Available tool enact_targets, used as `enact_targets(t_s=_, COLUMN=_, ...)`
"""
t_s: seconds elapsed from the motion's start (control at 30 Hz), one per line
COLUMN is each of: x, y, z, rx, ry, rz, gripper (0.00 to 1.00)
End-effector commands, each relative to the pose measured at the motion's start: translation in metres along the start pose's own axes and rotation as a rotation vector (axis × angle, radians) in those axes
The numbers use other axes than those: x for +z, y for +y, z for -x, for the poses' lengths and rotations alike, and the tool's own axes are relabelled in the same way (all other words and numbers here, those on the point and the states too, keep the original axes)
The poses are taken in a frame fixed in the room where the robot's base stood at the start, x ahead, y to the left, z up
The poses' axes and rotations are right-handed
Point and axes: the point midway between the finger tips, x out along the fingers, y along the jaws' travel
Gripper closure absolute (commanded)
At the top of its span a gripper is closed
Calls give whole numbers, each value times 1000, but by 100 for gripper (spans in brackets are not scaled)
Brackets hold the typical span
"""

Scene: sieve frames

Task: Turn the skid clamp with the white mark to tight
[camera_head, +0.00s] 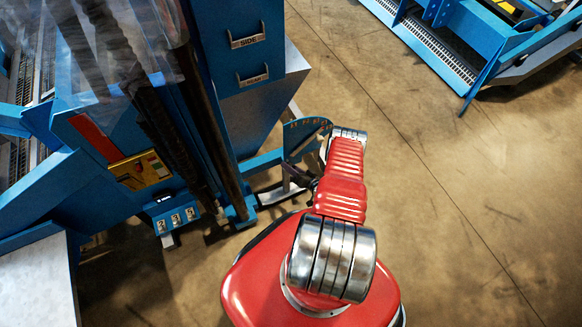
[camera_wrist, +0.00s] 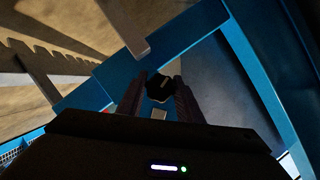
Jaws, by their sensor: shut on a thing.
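In the wrist view my gripper (camera_wrist: 160,80) has its two dark fingers on either side of a black, many-sided knob (camera_wrist: 158,90), shut on it. The knob appears to be the skid clamp's handle. A small pale patch (camera_wrist: 159,114) shows just below it between the fingers; I cannot tell if this is the white mark. In the head view my red arm reaches to a blue curved plate (camera_head: 312,128) with small marks along its edge, beside the blue machine. The tight setting is not readable.
The blue machine (camera_head: 225,95) with labelled handles stands close on the left, with dark vertical posts. A small numbered block (camera_head: 177,218) sits low on it. A second blue machine (camera_head: 480,50) stands at the upper right. The concrete floor (camera_head: 470,200) on the right is clear.

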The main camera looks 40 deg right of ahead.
Motion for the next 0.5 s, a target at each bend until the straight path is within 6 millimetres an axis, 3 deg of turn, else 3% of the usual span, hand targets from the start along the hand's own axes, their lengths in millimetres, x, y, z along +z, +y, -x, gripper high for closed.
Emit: enact_targets(t_s=0.5, x=-1, y=3, z=1, rx=-76, ry=5, rz=-203, gripper=90)
